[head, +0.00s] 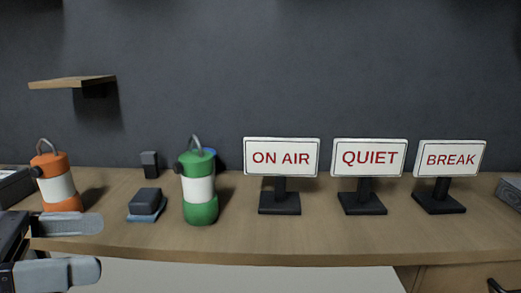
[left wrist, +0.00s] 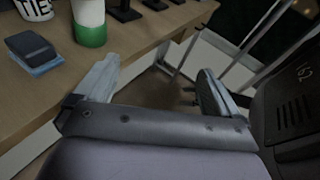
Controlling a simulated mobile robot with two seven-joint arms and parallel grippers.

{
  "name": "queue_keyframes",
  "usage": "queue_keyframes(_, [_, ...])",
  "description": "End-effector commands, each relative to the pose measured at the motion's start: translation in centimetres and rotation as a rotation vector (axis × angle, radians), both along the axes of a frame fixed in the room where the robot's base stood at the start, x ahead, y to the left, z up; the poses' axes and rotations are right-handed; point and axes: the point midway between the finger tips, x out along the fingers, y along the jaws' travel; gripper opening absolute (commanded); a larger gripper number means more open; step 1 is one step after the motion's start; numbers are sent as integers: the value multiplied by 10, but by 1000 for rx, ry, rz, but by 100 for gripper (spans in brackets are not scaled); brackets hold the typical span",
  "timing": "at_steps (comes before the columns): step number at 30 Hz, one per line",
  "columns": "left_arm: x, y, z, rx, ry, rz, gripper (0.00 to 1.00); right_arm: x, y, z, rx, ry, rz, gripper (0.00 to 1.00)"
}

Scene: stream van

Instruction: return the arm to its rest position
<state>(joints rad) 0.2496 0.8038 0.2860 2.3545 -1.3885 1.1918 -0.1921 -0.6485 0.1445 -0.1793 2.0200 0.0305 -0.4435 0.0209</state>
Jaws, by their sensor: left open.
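My left gripper (head: 99,246) is at the lower left of the head view, in front of the desk's front edge. Its two grey fingers are apart with nothing between them. In the left wrist view the gripper (left wrist: 158,66) also shows open and empty, beside the desk edge and over the floor. The desk (head: 310,240) lies beyond it. The right gripper cannot be made out in these views.
An orange lantern (head: 59,190) stands near my left gripper. A dark block (head: 146,201), a green lantern (head: 200,201) and signs reading ON AIR (head: 281,157), QUIET (head: 369,157) and BREAK (head: 450,158) stand rightward. A shelf (head: 72,81) hangs above.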

Motion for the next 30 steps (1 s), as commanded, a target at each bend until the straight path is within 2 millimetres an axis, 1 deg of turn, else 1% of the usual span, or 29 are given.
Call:
queue_keyframes(1, [0, -10, 4, -148, 90, -38, 96, -1, 0, 10, -2, 2, 0, 100])
queue_keyframes(3, [2, -17, 10, -353, 197, -71, 96, -1, 0, 18, -3, -5, 1, 100])
queue_keyframes(5, [7, -19, 14, -537, 298, -81, 96, 3, -1, 26, -4, -18, 1, 100])
queue_keyframes(6, [12, -17, 15, -667, 373, -78, 96, 5, -1, 32, -5, -26, 1, 100])
queue_keyframes(8, [21, -12, 13, -866, 490, -57, 96, 8, -3, 39, -8, -33, -1, 100])
queue_keyframes(9, [29, -7, 8, -1002, 575, -31, 96, 9, -4, 44, -10, -37, -2, 100])
queue_keyframes(11, [42, 4, -6, -1204, 705, 26, 96, 8, -5, 50, -13, -39, -3, 100])
queue_keyframes(12, [50, 12, -19, -1333, 789, 74, 96, 8, -6, 53, -15, -40, -4, 100])
queue_keyframes(14, [60, 23, -44, -1514, 916, 159, 96, 7, -7, 56, -19, -40, -5, 100])
queue_keyframes(15, [64, 28, -65, -1629, 1000, 223, 96, 6, -8, 58, -21, -37, -5, 100])
queue_keyframes(17, [66, 36, -101, -1796, 1126, 338, 96, 4, -9, 61, -26, -31, -6, 100])
queue_keyframes(18, [65, 39, -128, -1902, 1212, 425, 96, 3, -10, 63, -28, -27, -6, 100])
queue_keyframes(20, [56, 40, -170, -2048, 1339, 566, 96, 1, -10, 67, -29, -24, -5, 100])
queue_keyframes(21, [47, 38, -199, -2133, 1420, 666, 96, 0, -10, 69, -31, -25, -5, 100])
queue_keyframes(23, [29, 33, -238, -2242, 1532, 815, 96, -1, -11, 73, -31, -27, -5, 100])
queue_keyframes(24, [15, 27, -261, -2302, 1599, 909, 96, -1, -11, 76, -31, -28, -4, 100])
queue_keyframes(26, [-5, 18, -290, -2371, 1686, 1040, 96, -2, -11, 78, -34, -29, -4, 100])
queue_keyframes(27, [-19, 12, -305, 2363, -1705, -1099, 96, -2, -11, 78, -35, -27, -5, 100])
queue_keyframes(30, [-45, -1, -332, 2202, -1635, -1135, 96, -3, -11, 79, -36, -23, -5, 100])
